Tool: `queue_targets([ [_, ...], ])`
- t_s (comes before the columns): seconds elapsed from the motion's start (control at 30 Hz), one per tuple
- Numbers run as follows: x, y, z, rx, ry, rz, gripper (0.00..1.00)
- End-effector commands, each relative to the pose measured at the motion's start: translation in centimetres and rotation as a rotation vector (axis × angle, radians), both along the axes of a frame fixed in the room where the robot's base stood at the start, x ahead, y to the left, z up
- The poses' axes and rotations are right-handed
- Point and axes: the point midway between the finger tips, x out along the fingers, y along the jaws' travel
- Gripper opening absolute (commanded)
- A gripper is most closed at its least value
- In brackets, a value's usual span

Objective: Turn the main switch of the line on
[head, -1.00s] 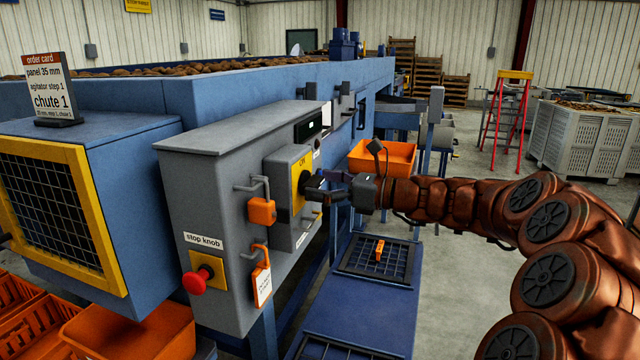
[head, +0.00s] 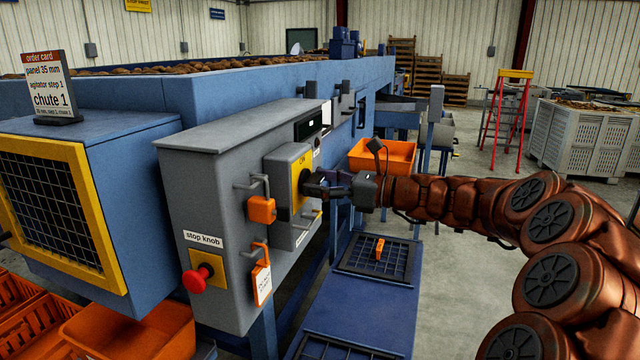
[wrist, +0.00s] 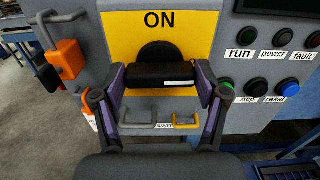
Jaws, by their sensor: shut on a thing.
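The main switch is a black rotary handle (wrist: 160,74) on a yellow plate (wrist: 195,30) marked ON in the wrist view. Its bar lies level, with a white mark on its front. My gripper (wrist: 162,85) has a finger at each end of the bar and is shut on it. In the head view my gripper (head: 325,184) reaches from the right to the yellow plate (head: 301,175) on the grey switch box (head: 288,160). The fingers hide most of the handle there.
Below the handle are a grey hasp and a yellow hasp (wrist: 186,121). An orange padlock (head: 262,210), a hanging tag (head: 262,284) and a red stop knob (head: 197,279) are on the cabinet. Run, power and fault lamps and buttons (wrist: 226,85) sit right of the plate.

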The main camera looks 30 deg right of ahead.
Motion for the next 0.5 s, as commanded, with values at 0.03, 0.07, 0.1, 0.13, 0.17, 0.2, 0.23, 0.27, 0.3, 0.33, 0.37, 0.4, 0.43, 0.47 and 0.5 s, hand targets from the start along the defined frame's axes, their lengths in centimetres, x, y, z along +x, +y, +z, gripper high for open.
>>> queue_targets([
  [0.03,-0.02,0.09,-0.05,-0.012,-0.015,0.002,0.38],
  [0.07,-0.03,0.08,-0.05,-0.021,-0.025,0.002,0.38],
  [0.1,-0.03,0.09,-0.08,-0.036,-0.038,0.002,0.38],
  [0.13,-0.04,0.11,-0.10,-0.048,-0.051,0.003,0.38],
  [0.17,-0.03,0.13,-0.10,-0.061,-0.065,0.002,0.38],
  [0.2,-0.03,0.15,-0.10,-0.081,-0.084,0.003,0.38],
  [0.23,-0.04,0.11,-0.10,-0.098,-0.101,0.002,0.38],
  [0.27,-0.03,0.08,-0.08,-0.113,-0.118,0.000,0.38],
  [0.3,-0.03,0.09,-0.12,-0.139,-0.142,0.000,0.38],
  [0.33,-0.02,0.09,-0.11,-0.158,-0.161,0.000,0.38],
  [0.37,-0.03,0.07,-0.13,-0.177,-0.180,-0.001,0.38],
  [0.4,-0.02,0.07,-0.15,-0.203,-0.207,-0.001,0.38],
  [0.43,-0.02,0.09,-0.18,-0.222,-0.226,-0.001,0.38],
  [0.47,-0.03,0.10,-0.23,-0.243,-0.247,-0.001,0.38],
  [0.5,-0.04,0.14,-0.26,-0.269,-0.273,0.000,0.38],
])
